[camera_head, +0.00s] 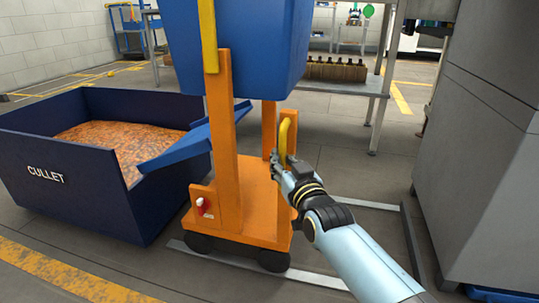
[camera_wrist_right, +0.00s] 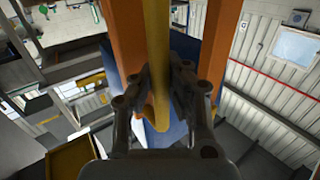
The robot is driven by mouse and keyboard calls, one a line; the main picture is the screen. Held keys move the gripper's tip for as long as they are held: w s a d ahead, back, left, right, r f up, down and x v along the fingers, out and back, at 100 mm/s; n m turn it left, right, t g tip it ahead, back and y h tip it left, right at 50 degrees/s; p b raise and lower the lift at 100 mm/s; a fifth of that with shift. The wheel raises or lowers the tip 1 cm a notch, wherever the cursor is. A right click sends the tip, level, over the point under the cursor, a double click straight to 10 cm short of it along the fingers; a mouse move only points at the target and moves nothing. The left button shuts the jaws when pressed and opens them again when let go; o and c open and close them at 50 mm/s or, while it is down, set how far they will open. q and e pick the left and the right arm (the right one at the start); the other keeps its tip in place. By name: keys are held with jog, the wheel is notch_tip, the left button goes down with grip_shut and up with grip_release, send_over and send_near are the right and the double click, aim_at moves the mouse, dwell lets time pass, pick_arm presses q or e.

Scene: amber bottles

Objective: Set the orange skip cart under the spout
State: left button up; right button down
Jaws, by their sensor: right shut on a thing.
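The orange skip cart (camera_head: 235,205) stands upright on dark wheels, with a blue tub (camera_head: 245,45) on its posts. A yellow handle (camera_head: 287,128) rises on the cart's right side. My right gripper (camera_head: 286,165) is shut on this handle. In the right wrist view, the yellow bar (camera_wrist_right: 158,45) runs between the fingers (camera_wrist_right: 160,88). A sloping blue chute (camera_head: 180,147) lies between the cart and the cullet bin; its attachment is unclear. I cannot clearly identify the spout. My left gripper is not in view.
A navy cullet bin (camera_head: 70,195) with orange-brown fragments stands close to the cart's left. A large grey cabinet (camera_head: 478,150) stands at the right. Light metal strips (camera_head: 310,279) lie on the floor around the cart. A shelf with bottles (camera_head: 335,72) is behind.

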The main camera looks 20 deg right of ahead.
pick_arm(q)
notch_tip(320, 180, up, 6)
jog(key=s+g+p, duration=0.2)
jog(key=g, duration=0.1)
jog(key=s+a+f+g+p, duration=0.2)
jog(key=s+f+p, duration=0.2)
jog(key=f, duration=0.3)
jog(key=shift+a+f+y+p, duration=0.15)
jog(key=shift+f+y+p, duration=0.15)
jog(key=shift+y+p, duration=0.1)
pick_arm(e)
jog(key=s+d, duration=1.1)
jog(key=d, duration=0.6)
jog(key=s+d, duration=1.2)
jog(key=d, duration=0.5)
jog(key=shift+s+f, duration=0.2)
jog(key=shift+s+d, duration=0.1)
jog(key=c, duration=1.4)
grip_release()
jog(key=shift+s+d, duration=0.15)
jog(key=shift+s, duration=0.05)
jog(key=shift+o, duration=0.8)
jog(key=shift+r, duration=0.1)
jog(key=shift+w, duration=0.15)
